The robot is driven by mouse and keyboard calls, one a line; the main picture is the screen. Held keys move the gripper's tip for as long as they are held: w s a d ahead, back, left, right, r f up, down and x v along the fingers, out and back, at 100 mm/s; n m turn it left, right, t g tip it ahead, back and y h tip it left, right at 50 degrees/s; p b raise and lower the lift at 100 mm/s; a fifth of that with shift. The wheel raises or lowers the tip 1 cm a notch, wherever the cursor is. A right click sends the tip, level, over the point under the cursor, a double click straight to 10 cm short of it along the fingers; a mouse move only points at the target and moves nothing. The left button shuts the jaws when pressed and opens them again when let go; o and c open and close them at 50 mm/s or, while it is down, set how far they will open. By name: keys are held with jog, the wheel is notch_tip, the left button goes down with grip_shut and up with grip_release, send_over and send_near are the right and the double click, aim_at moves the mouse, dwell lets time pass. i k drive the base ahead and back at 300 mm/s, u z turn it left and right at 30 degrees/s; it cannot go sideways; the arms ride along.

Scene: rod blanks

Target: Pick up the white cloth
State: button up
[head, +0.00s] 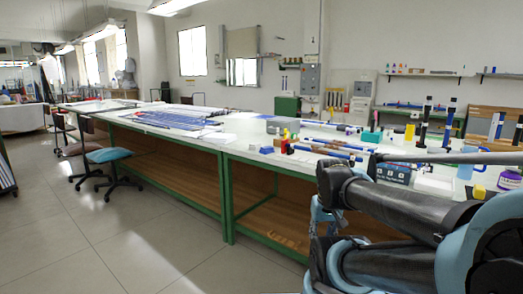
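I cannot clearly pick out a white cloth. A small pale patch (434,185) lies on the near right of the long workbench (190,137), partly hidden behind my arm; I cannot tell whether it is cloth. Flat white sheets (243,116) lie farther back on the bench and look like paper. My dark and light blue arm fills the lower right, in front of the bench. I cannot make out my gripper's fingers in this view.
The bench has green legs and a white top, with blue rods (172,118) and a yellow cup (409,132) on it. A purple-labelled bottle (510,179) stands at the right. A blue chair (108,156) stands at the left. The tiled floor in front is clear.

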aim_at(256, 146)
jog(key=z, duration=0.05)
jog(key=i, duration=1)
jog(key=u, duration=0.05)
